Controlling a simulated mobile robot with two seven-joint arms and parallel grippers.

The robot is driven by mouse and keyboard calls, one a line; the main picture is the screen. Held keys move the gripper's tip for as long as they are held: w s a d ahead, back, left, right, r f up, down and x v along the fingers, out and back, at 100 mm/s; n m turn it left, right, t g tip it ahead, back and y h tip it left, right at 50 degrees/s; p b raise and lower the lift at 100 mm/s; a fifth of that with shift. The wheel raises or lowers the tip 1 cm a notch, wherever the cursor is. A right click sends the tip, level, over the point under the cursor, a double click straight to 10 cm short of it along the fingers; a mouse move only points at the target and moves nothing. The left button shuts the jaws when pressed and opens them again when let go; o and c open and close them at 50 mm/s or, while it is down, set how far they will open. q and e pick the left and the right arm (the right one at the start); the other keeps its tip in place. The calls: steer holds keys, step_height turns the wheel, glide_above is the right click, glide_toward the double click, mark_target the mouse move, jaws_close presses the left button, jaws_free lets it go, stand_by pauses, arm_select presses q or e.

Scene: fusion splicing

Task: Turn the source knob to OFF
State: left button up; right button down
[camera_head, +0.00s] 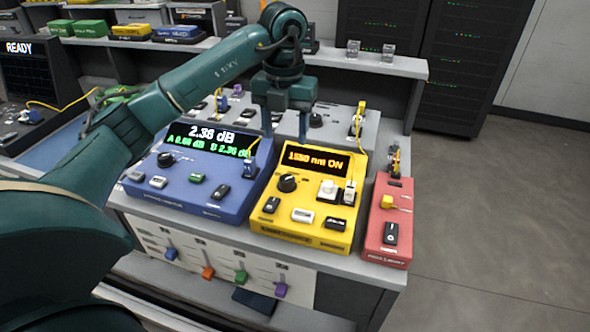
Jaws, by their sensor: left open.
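The yellow source box (310,215) stands on the bench, and its display reads what looks like "1550 nm ON" in orange. Its black round source knob (288,183) sits at the left of the panel, below the display. A light line shows on the knob, but it is too small to read its setting. My left gripper (285,126) points down with its two fingers apart. It is empty and appears above and behind the yellow box, apart from the knob. My right gripper is not in view.
A blue meter (205,195) reading 2.38 dB stands left of the source, and a red box (387,235) stands right. A grey unit (335,125) is behind.

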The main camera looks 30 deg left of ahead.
mark_target(287, 179)
arm_select(q)
step_height(287, 179, down, 10)
steer(key=shift+s, duration=0.1)
steer(key=shift+d+f, duration=0.1)
steer(key=shift+f, duration=0.7)
steer(key=c, duration=1)
